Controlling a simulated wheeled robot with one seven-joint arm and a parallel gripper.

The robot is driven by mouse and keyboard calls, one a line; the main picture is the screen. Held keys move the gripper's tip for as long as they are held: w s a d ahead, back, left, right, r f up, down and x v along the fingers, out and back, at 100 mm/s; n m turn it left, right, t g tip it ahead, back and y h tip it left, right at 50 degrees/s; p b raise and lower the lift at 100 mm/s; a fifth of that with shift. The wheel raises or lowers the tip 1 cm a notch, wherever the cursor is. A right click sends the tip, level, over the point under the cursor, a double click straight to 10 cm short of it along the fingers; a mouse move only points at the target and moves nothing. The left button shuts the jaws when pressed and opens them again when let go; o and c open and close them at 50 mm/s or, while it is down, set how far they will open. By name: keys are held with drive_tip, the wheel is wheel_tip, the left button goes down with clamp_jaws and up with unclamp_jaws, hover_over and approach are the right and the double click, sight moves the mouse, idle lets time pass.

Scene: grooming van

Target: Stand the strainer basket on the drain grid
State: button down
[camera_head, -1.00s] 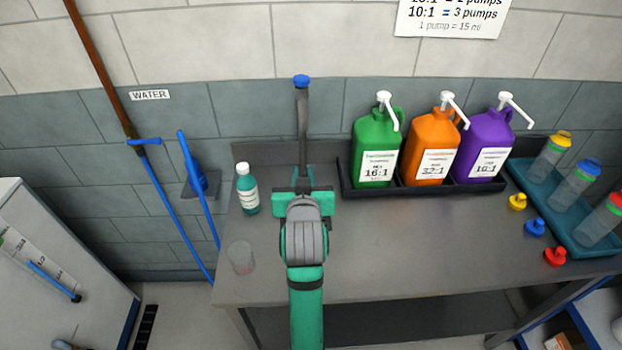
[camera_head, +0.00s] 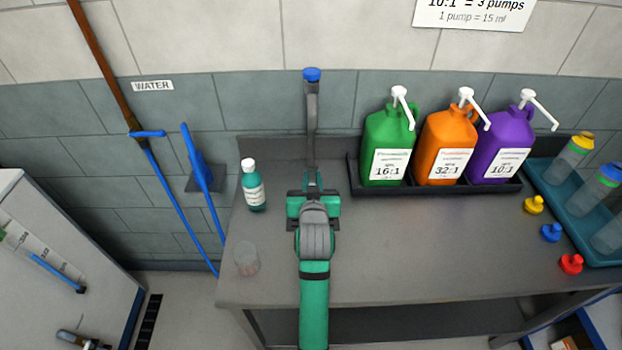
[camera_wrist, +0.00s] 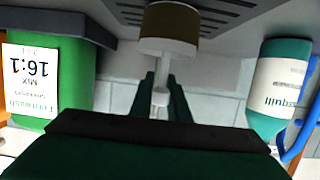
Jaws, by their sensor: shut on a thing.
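The strainer basket (camera_wrist: 169,27) is a small tan cup with a pale rim and a thin white stem. It shows in the wrist view, which is upside down. My gripper (camera_wrist: 161,92) is shut on the stem, and the basket hangs upright beyond the fingertips. The drain grid (camera_wrist: 212,12) is a slotted patch in the grey top, with slots showing beside the basket. I cannot tell whether the basket touches it. In the head view my gripper (camera_head: 313,182) is at the back of the counter; my arm hides the basket and the grid.
A post with a blue cap (camera_head: 312,76) stands behind my gripper. A teal bottle (camera_head: 253,187) and a clear cup (camera_head: 247,258) stand to the left. Green (camera_head: 388,140), orange (camera_head: 446,145) and purple (camera_head: 501,145) jugs stand in a black tray to the right.

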drive_tip(key=shift+f, duration=0.15)
drive_tip(key=c, duration=1.7)
unclamp_jaws()
drive_tip(key=v, duration=1.2)
drive_tip(key=shift+s, duration=0.1)
